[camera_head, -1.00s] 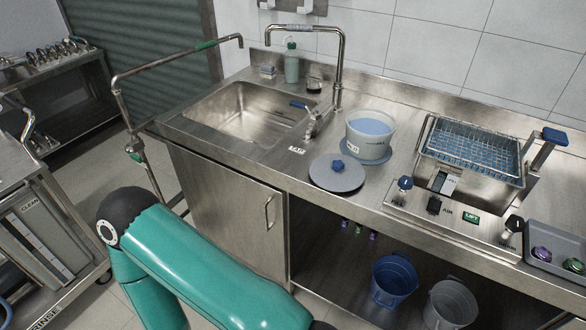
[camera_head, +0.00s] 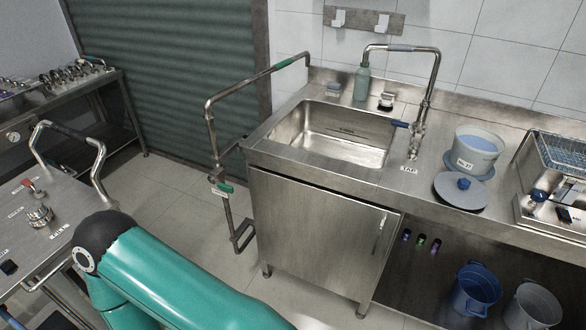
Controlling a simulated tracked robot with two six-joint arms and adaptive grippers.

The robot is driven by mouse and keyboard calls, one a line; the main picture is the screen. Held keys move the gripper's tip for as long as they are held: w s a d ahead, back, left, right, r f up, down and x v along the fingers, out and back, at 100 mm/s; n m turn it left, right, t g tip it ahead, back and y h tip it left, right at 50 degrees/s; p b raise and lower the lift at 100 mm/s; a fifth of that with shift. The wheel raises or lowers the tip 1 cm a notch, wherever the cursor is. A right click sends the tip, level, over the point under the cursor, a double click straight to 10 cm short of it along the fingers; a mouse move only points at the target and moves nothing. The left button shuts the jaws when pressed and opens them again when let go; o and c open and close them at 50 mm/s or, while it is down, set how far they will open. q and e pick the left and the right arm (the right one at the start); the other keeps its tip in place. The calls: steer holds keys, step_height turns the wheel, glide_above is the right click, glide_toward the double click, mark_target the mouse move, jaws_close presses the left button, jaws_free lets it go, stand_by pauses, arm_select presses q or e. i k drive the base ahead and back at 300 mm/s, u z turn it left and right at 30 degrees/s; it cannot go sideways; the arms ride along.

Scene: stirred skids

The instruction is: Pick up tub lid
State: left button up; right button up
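The tub lid (camera_head: 460,193) is a round grey disc with a blue knob (camera_head: 463,183) on top. It lies flat on the steel counter, right of the tap label and in front of the tub. The tub (camera_head: 477,153) is a pale grey round container with blue contents, standing uncovered on the counter. A teal arm of mine crosses the lower left, well short of the lid. Neither gripper shows in the frame.
A steel sink (camera_head: 335,134) with a tall tap (camera_head: 428,100) is left of the lid. A wire basket station (camera_head: 560,155) stands at the right. Blue (camera_head: 476,290) and grey (camera_head: 533,308) buckets sit below the counter. A steel cart (camera_head: 50,225) is at the left, with open floor between.

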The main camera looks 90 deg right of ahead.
mark_target(460, 189)
steer(key=u, duration=0.3)
steer(key=i, duration=0.6)
steer(key=z, duration=1.4)
steer(key=i, duration=0.15)
steer(key=z, duration=1.95)
steer(key=i, duration=0.25)
steer(key=z, duration=1.75)
steer(key=k, duration=0.6)
steer(key=z, duration=0.4)
steer(key=i, duration=1.6)
steer(key=u, duration=0.45)
